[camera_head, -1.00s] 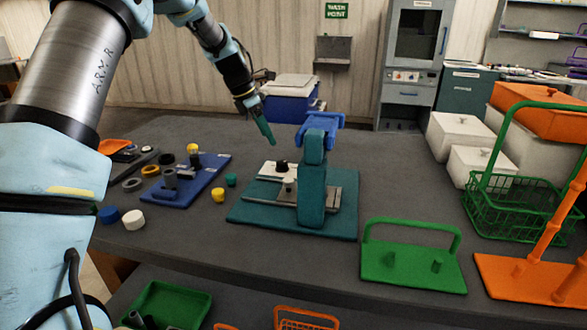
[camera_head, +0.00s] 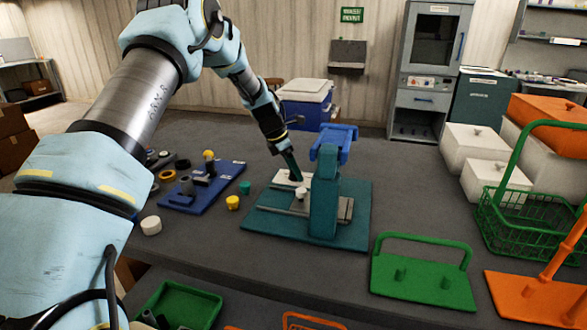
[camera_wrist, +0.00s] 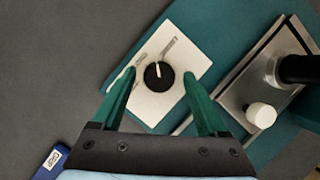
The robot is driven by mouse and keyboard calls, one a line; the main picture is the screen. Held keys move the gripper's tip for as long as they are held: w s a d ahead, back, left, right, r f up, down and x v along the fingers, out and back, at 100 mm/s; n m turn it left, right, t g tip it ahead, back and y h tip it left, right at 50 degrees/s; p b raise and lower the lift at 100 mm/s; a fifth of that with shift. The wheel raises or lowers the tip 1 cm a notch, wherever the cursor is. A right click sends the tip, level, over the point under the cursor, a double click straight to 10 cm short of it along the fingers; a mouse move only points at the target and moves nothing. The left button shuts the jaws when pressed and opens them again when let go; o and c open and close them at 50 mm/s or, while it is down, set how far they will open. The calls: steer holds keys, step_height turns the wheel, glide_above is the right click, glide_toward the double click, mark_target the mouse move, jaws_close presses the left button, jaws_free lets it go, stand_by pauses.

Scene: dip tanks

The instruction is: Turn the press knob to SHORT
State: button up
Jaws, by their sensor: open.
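The press (camera_head: 324,200) is a teal upright column with a blue top on a teal base plate. Its black round knob (camera_wrist: 159,76) with a white pointer line sits on a white label plate (camera_wrist: 150,103) in the wrist view. The pointer aims towards the plate's upper edge; the printed words are too small to read. My gripper (camera_wrist: 157,80) is open, with one green finger on each side of the knob and visible gaps between. In the head view my gripper (camera_head: 294,176) is low over the white plate and hides the knob.
A white cylinder (camera_wrist: 261,115) stands on the press's metal bed beside the plate. A blue board (camera_head: 205,188) with fittings lies to the left, with yellow (camera_head: 233,202) and teal (camera_head: 245,187) pieces between. A green handled stand (camera_head: 424,279) is at the front right.

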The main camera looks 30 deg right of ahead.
steer(key=shift+c, duration=0.3)
jaws_close()
steer(key=shift+w+m+g+y, duration=0.15)
steer(key=shift+m+g, duration=0.3)
steer(key=shift+m, duration=0.7)
steer(key=shift+m+g+y, duration=0.25)
steer(key=shift+m+g, duration=0.2)
steer(key=shift+m, duration=0.7)
steer(key=shift+o, duration=0.3)
jaws_free()
steer(key=shift+r, duration=0.1)
steer(key=b+v, duration=0.2)
steer(key=v, duration=0.8)
steer(key=shift+a+r+b, duration=0.2)
steer(key=shift+r+b, duration=0.05)
steer(key=shift+b, duration=0.05)
